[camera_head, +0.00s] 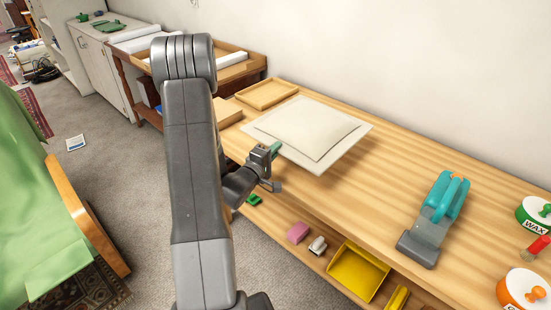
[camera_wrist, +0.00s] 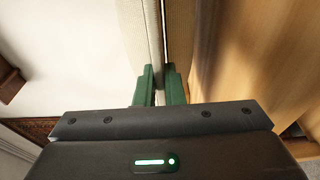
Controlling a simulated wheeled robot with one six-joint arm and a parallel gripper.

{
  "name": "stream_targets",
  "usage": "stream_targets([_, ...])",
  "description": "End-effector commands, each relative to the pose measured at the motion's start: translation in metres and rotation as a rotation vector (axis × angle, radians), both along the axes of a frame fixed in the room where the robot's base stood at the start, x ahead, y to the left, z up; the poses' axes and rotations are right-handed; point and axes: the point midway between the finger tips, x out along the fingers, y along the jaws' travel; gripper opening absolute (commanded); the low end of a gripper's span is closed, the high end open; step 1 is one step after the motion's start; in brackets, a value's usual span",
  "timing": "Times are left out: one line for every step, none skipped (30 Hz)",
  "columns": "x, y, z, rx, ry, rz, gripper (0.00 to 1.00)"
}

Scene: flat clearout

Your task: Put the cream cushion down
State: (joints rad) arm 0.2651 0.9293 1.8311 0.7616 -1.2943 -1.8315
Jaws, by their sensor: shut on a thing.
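The cream cushion (camera_head: 303,128) is a flat, pale square with a raised middle, level over the wooden worktop (camera_head: 365,192). My gripper (camera_head: 275,150) is shut on its near left edge in the head view. In the wrist view, the green fingertips (camera_wrist: 160,84) pinch the pale cushion edge (camera_wrist: 153,28), with wood close by on the right. The cushion's near corner reaches towards the worktop's front edge. Its underside is hidden, and I cannot tell for sure whether it touches the wood.
A wooden tray (camera_head: 266,94) lies behind the cushion. A teal-handled tool (camera_head: 438,215) and wax tins (camera_head: 536,213) stand to the right. A yellow dustpan (camera_head: 357,271), a pink block (camera_head: 298,232) and other items lie on the lower shelf. The worktop between cushion and teal tool is clear.

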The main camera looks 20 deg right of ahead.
Motion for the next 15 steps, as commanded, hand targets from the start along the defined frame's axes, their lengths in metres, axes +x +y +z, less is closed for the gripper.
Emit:
stream_targets([0.0, 0.0, -0.009, -0.001, 0.003, 0.001, 0.0])
stream_targets([0.0, 0.0, -0.013, 0.0, 0.002, 0.001, 0.0])
stream_targets([0.0, 0.0, -0.018, 0.0, 0.002, 0.001, 0.0])
stream_targets([0.0, 0.0, -0.021, -0.001, 0.002, 0.001, 0.0])
stream_targets([0.0, 0.0, -0.024, -0.002, 0.001, 0.001, 0.0])
stream_targets([0.0, 0.0, -0.026, -0.001, 0.0, 0.001, 0.0])
stream_targets([0.0, 0.0, -0.028, -0.001, 0.0, 0.001, 0.0])
stream_targets([0.0, 0.0, -0.029, -0.001, -0.001, 0.001, 0.0])
stream_targets([0.0, 0.0, -0.03, -0.001, -0.001, 0.001, 0.0])
stream_targets([0.0, 0.0, -0.03, -0.001, -0.001, 0.001, 0.0])
stream_targets([0.0, 0.0, -0.03, -0.001, -0.002, 0.001, 0.0])
stream_targets([0.0, 0.0, -0.03, -0.001, -0.002, 0.001, 0.0])
stream_targets([0.0, 0.0, -0.03, -0.001, -0.002, 0.001, 0.0])
stream_targets([0.0, 0.0, -0.03, -0.001, -0.002, 0.001, 0.0])
stream_targets([0.0, 0.0, -0.03, -0.001, -0.002, 0.001, 0.0])
